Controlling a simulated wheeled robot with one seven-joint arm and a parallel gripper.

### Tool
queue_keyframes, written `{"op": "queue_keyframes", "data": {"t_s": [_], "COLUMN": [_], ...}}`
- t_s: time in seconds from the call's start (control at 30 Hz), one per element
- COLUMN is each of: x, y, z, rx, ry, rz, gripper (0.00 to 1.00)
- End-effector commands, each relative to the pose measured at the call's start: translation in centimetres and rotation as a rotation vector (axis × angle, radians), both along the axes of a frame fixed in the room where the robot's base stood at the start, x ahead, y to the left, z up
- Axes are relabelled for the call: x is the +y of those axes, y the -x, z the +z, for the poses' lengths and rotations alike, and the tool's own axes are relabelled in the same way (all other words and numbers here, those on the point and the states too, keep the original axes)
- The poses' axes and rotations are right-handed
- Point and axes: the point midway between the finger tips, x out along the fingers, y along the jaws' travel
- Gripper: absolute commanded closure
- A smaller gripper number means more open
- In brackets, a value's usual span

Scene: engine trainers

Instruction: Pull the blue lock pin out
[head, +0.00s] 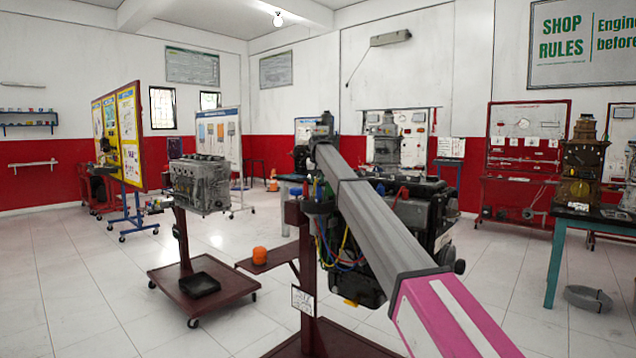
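I cannot make out the blue lock pin for certain. Small blue, green and red bits show on the post top beside the dark engine (408,212), and a small blue spot shows on the engine's top, but they are too small to tell apart. My arm runs from the lower right, with a pink and white link near me, up over the engine as a grey link to a dark joint. It covers part of the engine and its stand. I cannot make out my gripper's fingers in this view.
A grey engine block (200,185) stands on a wheeled dark red stand with a black tray (199,284). A teal-legged bench (556,262) is at the right.

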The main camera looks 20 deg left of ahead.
Motion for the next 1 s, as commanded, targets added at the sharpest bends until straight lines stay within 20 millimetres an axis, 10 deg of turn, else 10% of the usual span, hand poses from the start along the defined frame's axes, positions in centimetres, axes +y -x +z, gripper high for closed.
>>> {"op": "queue_keyframes", "data": {"t_s": [0.03, 0.07, 0.1, 0.57, 1.0], "x": [0.1, 0.1, 0.1, -0.1, -1.1], "y": [0.0, 0.0, 0.0, 0.3, 2.8], "z": [0.5, 0.5, 0.5, 1.1, 7.9], "rx": [-0.006, -0.006, -0.006, -0.004, -0.007], "ry": [-0.004, -0.004, -0.004, -0.003, -0.004], "rz": [0.0, 0.0, 0.0, 0.0, 0.0], "gripper": [1.0, 0.64, 0.56, 0.56, 0.56]}}
